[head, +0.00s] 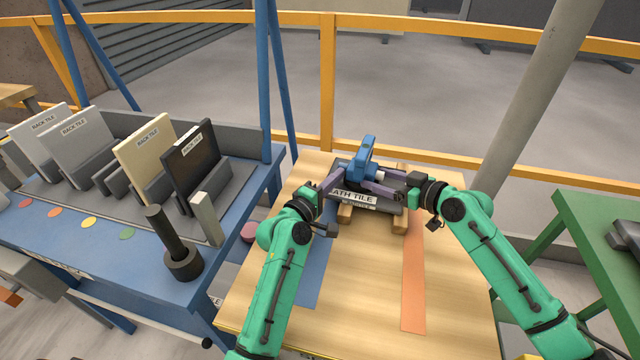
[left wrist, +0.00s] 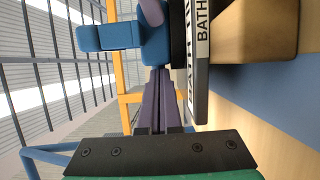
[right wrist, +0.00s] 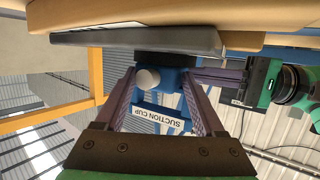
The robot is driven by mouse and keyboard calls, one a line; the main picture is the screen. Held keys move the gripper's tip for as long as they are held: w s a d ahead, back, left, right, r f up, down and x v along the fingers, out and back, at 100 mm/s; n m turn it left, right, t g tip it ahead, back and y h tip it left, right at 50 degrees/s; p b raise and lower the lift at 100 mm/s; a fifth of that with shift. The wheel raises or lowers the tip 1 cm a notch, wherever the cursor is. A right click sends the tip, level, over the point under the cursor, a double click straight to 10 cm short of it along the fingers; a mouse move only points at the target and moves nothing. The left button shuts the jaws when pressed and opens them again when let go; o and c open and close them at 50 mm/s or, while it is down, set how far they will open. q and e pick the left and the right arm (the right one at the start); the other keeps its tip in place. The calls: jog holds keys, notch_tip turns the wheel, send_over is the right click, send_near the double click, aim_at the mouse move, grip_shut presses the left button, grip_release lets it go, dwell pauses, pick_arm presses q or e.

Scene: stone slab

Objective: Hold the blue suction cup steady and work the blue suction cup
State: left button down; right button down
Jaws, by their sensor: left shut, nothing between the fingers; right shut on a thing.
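The blue suction cup (head: 365,152) stands on a dark slab marked BATH TILE (head: 352,196). Its blue lever part sticks up; it also shows in the left wrist view (left wrist: 108,37). My left gripper (head: 343,170) is shut and empty, its purple fingers together and their tips at the cup's near left side; whether they touch it I cannot tell. My right gripper (head: 376,181) is shut on the suction cup from the right. In the right wrist view the cup's blue body, a white knob and a SUCTION CUP label (right wrist: 157,117) show between its fingers.
The slab rests on wooden blocks (head: 399,222) on a wooden table with a blue strip and an orange strip (head: 413,285). Left is a blue bench with several upright tiles (head: 145,155) and a dark post (head: 172,245). A yellow railing (head: 328,90) runs behind.

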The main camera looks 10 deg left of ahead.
pick_arm(q)
jog(key=v, duration=0.7)
jog(key=shift+a, duration=0.4)
pick_arm(e)
jog(key=shift+d, duration=0.1)
pick_arm(q)
jog(key=shift+s+a+y, duration=0.15)
jog(key=shift+s+y, duration=0.15)
jog(key=shift+s, duration=0.15)
pick_arm(e)
jog(key=shift+d, duration=0.1)
jog(key=shift+w, duration=0.1)
pick_arm(q)
jog(key=v, duration=1)
jog(key=shift+s+a+f, duration=0.2)
jog(key=shift+s+f, duration=0.05)
jog(key=shift+s, duration=0.1)
jog(key=shift+s+a+r, duration=0.15)
jog(key=shift+s+r, duration=0.05)
jog(key=shift+s, duration=0.45)
pick_arm(e)
grip_release()
jog(key=v, duration=1.2)
